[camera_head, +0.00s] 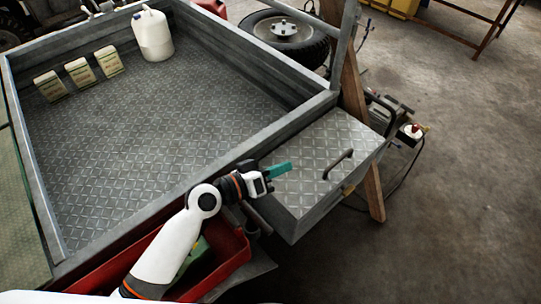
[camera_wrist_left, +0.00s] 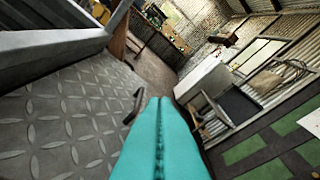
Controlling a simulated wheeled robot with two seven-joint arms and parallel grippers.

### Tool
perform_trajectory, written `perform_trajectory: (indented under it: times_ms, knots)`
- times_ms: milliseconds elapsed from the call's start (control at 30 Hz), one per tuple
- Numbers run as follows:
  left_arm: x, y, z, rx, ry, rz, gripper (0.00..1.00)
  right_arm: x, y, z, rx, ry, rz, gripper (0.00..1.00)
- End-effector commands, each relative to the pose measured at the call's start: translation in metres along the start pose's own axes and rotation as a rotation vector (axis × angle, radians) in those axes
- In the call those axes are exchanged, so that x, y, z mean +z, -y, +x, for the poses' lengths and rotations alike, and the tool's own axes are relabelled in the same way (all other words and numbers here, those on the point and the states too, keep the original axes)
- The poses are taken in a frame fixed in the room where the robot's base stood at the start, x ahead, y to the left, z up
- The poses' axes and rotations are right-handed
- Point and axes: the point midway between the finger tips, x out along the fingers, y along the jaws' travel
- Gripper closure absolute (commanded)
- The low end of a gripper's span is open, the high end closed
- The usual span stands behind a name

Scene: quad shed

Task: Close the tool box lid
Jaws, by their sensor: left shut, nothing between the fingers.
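The metal tool box (camera_head: 318,212) is fixed against the trailer's side. Its diamond-plate lid (camera_head: 325,150) lies flat over the box and looks down, with no gap that I can make out. A dark handle (camera_head: 340,165) stands on the lid. My left gripper (camera_head: 281,170) has teal fingers pressed together and empty, over the lid's near left edge; I cannot tell if they touch it. In the left wrist view the shut fingers (camera_wrist_left: 160,125) point along the lid (camera_wrist_left: 60,130), with the handle (camera_wrist_left: 136,106) just ahead. My right gripper is not in view.
The trailer bed (camera_head: 150,130) holds a white jug (camera_head: 152,36) and several small cartons (camera_head: 79,72). A red tray (camera_head: 228,252) lies under my left arm. A wooden post (camera_head: 374,190) stands beside the box. Floor at right is clear.

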Motion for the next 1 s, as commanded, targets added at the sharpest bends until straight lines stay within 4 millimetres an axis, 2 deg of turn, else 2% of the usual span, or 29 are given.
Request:
perform_trajectory:
  times_ms: [133, 400, 833, 1000]
  knots:
    - [-0.013, 0.0, 0.003, 0.013, -0.002, 0.052, 1.0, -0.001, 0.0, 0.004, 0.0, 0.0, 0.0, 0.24]
    - [-0.02, 0.001, 0.005, 0.023, -0.001, 0.089, 1.0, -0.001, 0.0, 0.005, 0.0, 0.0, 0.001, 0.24]
    - [-0.019, 0.002, 0.005, 0.024, -0.001, 0.09, 1.0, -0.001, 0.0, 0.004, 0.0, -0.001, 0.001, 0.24]
    - [-0.006, 0.012, 0.005, 0.024, 0.0, 0.092, 1.0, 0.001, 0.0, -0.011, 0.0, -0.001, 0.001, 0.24]
